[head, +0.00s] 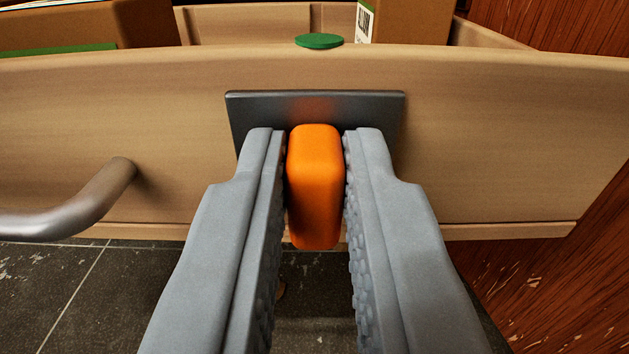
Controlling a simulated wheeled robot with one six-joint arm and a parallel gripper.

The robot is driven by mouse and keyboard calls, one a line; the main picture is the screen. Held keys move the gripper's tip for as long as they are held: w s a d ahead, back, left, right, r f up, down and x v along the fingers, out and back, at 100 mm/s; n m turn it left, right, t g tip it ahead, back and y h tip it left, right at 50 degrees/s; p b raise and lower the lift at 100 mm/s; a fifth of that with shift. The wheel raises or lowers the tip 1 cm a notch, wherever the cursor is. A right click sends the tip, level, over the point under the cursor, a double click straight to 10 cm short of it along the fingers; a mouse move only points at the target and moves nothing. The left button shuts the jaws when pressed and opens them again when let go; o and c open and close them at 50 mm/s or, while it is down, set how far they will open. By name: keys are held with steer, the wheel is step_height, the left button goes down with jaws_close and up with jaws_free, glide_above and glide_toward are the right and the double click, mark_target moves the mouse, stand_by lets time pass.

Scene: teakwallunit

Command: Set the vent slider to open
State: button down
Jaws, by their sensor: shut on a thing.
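The vent slider shows as an orange knob (314,190) in front of a dark grey plate (316,101) on a light wooden front panel. My gripper (315,165) is around the knob, one grey finger on each side, and shut on it. The knob stands upright near the middle of the plate's width. Much of the plate's lower part is hidden behind the fingers and the knob. A round green marker (319,41) lies on the panel's top edge, above the plate and nearly in line with the knob.
A metal bar handle (75,209) sticks out from the wooden panel (500,140) at the left. Cardboard boxes (405,20) stand behind the panel's top edge. Reddish-brown wood (575,270) borders the right side. Dark tiled floor (95,290) lies below.

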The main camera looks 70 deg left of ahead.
mark_target(431, 136)
steer(key=shift+w+d, duration=0.3)
steer(key=shift+w, duration=0.6)
steer(key=shift+w+d, duration=0.3)
steer(key=shift+w, duration=0.6)
steer(key=c, duration=1.4)
jaws_free()
steer(key=shift+w+d, duration=0.1)
steer(key=shift+d, duration=0.05)
steer(key=v, duration=1.7)
steer(key=shift+d, duration=0.15)
steer(key=shift+r, duration=0.1)
